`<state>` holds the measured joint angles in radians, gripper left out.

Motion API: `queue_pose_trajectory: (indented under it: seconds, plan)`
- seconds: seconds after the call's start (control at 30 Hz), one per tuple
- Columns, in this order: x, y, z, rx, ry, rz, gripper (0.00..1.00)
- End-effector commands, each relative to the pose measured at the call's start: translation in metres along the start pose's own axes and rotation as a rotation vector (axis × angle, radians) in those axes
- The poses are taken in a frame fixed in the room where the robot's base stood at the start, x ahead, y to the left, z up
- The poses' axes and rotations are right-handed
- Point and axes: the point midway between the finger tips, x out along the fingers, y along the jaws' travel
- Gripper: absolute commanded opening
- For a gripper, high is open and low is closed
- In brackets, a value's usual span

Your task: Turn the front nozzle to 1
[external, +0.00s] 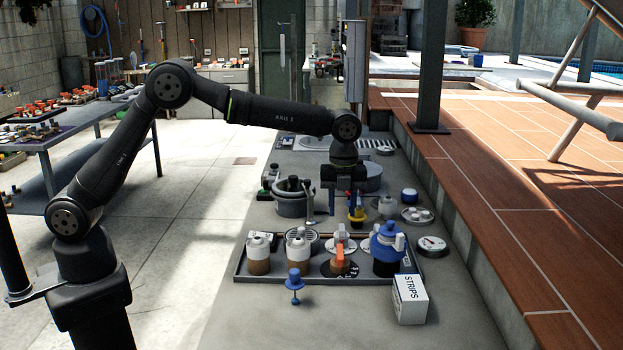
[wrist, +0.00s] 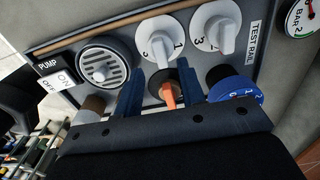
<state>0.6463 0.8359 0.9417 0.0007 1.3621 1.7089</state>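An orange-handled nozzle (external: 340,258) stands on a black dial in the front row of the tray. In the wrist view its orange handle (wrist: 168,96) shows between my fingers. My gripper (external: 344,210) points down above and behind it, apart from it in the external view. Its two blue fingers (wrist: 160,76) are spread and hold nothing. A blue-topped nozzle (external: 388,244) stands to the right; its numbered blue collar (wrist: 235,88) shows in the wrist view. Two white knobs with numbered dials (wrist: 160,42) (wrist: 215,32) stand behind. The orange nozzle's numbers cannot be read.
The tray (external: 243,273) also holds two white-capped brown fittings (external: 258,252) (external: 298,252) and a round grille (wrist: 105,66). A blue knob (external: 294,278) and a STRIPS box (external: 410,299) are in front. A grey pot (external: 291,205) and a gauge (external: 432,245) are nearby.

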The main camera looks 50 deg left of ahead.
Motion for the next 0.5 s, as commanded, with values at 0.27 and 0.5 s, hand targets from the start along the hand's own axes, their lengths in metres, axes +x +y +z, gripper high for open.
queue_pose_trajectory:
  seconds: [0.27, 0.5]
  plan:
    - [0.038, 0.0, 0.0, 0.0, 0.0, 0.0, 0.36]
    - [0.045, 0.0, 0.0, 0.0, 0.0, 0.0, 0.36]
